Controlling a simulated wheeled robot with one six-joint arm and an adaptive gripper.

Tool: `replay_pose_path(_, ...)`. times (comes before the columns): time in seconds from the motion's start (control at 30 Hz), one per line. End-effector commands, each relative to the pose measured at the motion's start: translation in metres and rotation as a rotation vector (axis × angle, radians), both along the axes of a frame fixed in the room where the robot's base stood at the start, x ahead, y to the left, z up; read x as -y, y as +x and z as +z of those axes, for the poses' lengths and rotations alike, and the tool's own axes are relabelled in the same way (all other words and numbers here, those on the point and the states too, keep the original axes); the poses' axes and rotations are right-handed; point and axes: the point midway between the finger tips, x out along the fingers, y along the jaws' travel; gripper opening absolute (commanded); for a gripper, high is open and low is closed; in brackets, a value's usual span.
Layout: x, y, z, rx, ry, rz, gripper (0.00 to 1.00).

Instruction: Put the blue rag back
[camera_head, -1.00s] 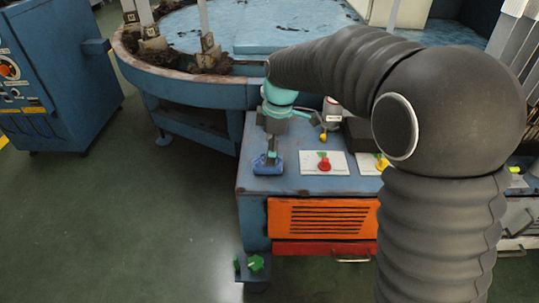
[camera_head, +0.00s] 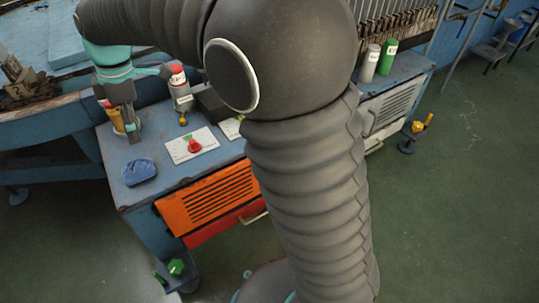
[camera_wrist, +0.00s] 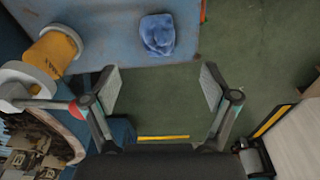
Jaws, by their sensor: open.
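The blue rag (camera_head: 139,172) lies crumpled on the blue table top (camera_head: 172,112), near its front left corner. It also shows in the wrist view (camera_wrist: 158,34), near the table edge and beyond my open fingers. My gripper (camera_head: 133,139) is above the table, behind the rag in the head view and apart from it. In the wrist view my gripper (camera_wrist: 160,90) has its two fingers wide apart with nothing between them.
An orange-yellow container (camera_wrist: 52,50) stands near my left finger in the wrist view. A white card with a red knob (camera_head: 191,146), a spray bottle (camera_head: 179,88) and a dark box are on the table. An orange vented panel (camera_head: 210,195) is below.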

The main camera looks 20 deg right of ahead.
Motion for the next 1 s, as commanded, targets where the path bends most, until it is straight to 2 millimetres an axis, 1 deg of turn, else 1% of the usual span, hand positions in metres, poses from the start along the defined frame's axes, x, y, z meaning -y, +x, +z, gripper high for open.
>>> replay_pose_path(0.03, 0.016, -0.004, 0.008, 0.012, 0.005, -0.060, 0.86)
replay_pose_path(0.07, 0.025, -0.008, 0.013, 0.021, 0.009, -0.102, 0.86)
replay_pose_path(0.1, 0.041, -0.013, 0.018, 0.032, 0.014, -0.170, 0.86)
replay_pose_path(0.23, 0.091, -0.036, 0.034, 0.070, 0.036, -0.409, 0.86)
replay_pose_path(0.3, 0.116, -0.050, 0.039, 0.090, 0.052, -0.537, 0.86)
replay_pose_path(0.37, 0.136, -0.064, 0.042, 0.107, 0.069, -0.647, 0.86)
replay_pose_path(0.4, 0.149, -0.073, 0.043, 0.118, 0.078, -0.719, 0.86)
replay_pose_path(0.5, 0.180, -0.098, 0.043, 0.146, 0.110, -0.899, 0.86)
replay_pose_path(0.63, 0.214, -0.133, 0.038, 0.182, 0.160, -1.130, 0.86)
replay_pose_path(0.7, 0.231, -0.151, 0.032, 0.201, 0.190, -1.252, 0.86)
replay_pose_path(0.8, 0.249, -0.176, 0.022, 0.224, 0.234, -1.413, 0.86)
replay_pose_path(0.9, 0.263, -0.195, 0.011, 0.243, 0.275, -1.541, 0.86)
replay_pose_path(1.0, 0.271, -0.208, 0.004, 0.255, 0.305, -1.631, 0.86)
